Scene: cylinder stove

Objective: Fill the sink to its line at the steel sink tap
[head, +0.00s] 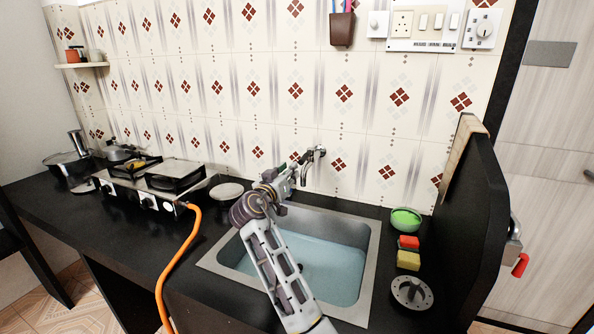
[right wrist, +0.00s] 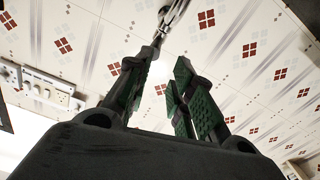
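The steel sink (head: 367,275) is set in the black counter and holds light blue water (head: 335,268), its surface below the rim. I cannot make out a fill line. The chrome tap (head: 309,166) comes out of the tiled wall above the sink's back edge. My right gripper (head: 288,177) is just left of the tap in the head view, over the sink. In the right wrist view its green-padded fingers (right wrist: 165,58) are apart with nothing between them. The tap (right wrist: 170,18) shows beyond the fingertips, close to the left one; contact cannot be told. My left gripper is not in view.
A gas stove (head: 150,187) with an orange hose (head: 178,262) stands left of the sink. A plate (head: 227,191) lies between. A green bowl (head: 405,220), sponges (head: 408,259) and a round grey item (head: 411,292) are right, beside a black upright panel (head: 462,230).

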